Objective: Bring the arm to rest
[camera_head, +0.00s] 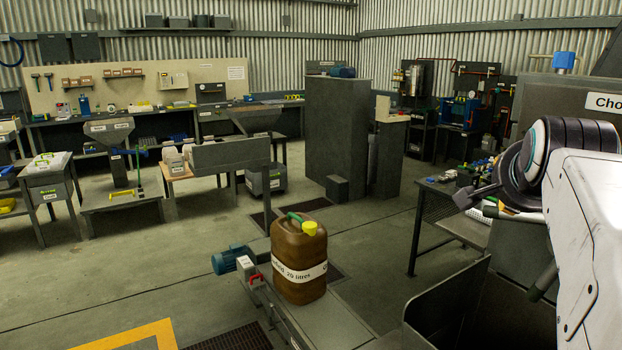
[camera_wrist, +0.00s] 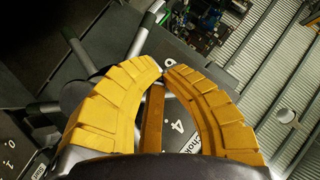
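My arm reaches in at the right edge of the head view, with its white link and dark round joint in front of a grey machine. In the wrist view my gripper (camera_wrist: 163,72) shows two curved yellow fingers whose tips meet or nearly meet. I see nothing held between the tips. A yellow-brown bar (camera_wrist: 152,118) shows in the gap behind the fingers; I cannot tell what it belongs to. In the head view I cannot make out the fingers.
The grey machine (camera_head: 565,100) with a cut-off "Cho" sign stands close behind my arm. A brown jerrycan (camera_head: 299,262) stands on a low grey stand at front centre. A mesh-sided table (camera_head: 440,225) with small parts is left of my arm. Open floor (camera_head: 150,260) lies at left.

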